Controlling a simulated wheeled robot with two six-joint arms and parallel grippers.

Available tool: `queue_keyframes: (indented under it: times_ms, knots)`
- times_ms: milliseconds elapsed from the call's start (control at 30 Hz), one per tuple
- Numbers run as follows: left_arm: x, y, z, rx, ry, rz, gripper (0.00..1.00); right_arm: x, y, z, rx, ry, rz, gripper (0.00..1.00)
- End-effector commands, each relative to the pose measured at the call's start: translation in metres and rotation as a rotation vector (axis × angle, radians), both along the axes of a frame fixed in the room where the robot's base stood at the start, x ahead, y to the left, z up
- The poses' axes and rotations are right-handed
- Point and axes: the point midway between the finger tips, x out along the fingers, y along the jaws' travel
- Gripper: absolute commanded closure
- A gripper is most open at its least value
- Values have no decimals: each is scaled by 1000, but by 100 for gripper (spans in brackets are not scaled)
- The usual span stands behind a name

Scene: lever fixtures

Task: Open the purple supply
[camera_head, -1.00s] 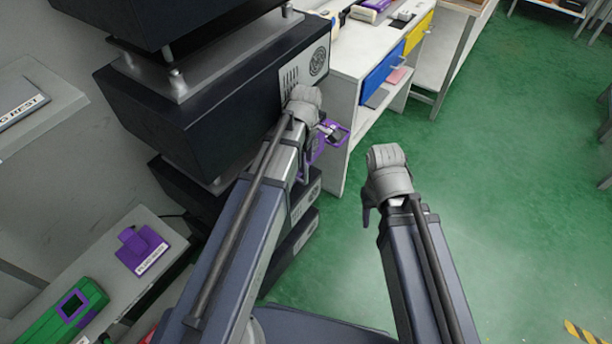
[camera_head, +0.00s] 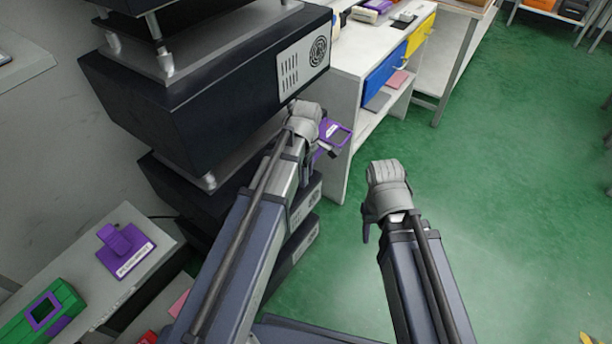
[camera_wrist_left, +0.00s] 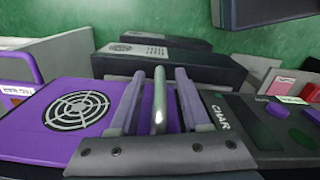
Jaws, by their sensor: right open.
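In the left wrist view a purple unit with a round white fan grille (camera_wrist_left: 78,110) fills the lower left. An upright metal lever (camera_wrist_left: 160,100) stands between the two fingers of my left gripper (camera_wrist_left: 158,76). The fingers are apart, with a narrow gap on each side of the lever. In the head view my left gripper (camera_head: 304,120) is at the dark stack, and a small purple-framed part (camera_head: 336,133) shows just beyond it. The left fingertips are largely hidden there. My right gripper (camera_head: 388,185) is open and empty over the green floor.
Dark stacked boxes (camera_head: 190,100) stand left of the left arm. A white bench (camera_head: 372,50) with blue and yellow fronts is beyond. A purple lever fixture (camera_head: 122,250) and a green box (camera_head: 40,315) are at lower left.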

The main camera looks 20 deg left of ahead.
Motion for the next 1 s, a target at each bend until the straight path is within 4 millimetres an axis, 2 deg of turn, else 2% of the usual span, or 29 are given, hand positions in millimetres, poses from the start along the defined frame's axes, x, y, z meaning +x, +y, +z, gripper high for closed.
queue_keyframes:
  times_ms: [67,400,1000]
  knots:
    - [0,0,0,0,0,0,61,0,0,0,0,0,0,50]
    - [0,0,0,0,0,0,99,0,0,0,0,0,0,50]
    - [-1,0,0,0,1,1,100,0,0,0,0,0,0,50]
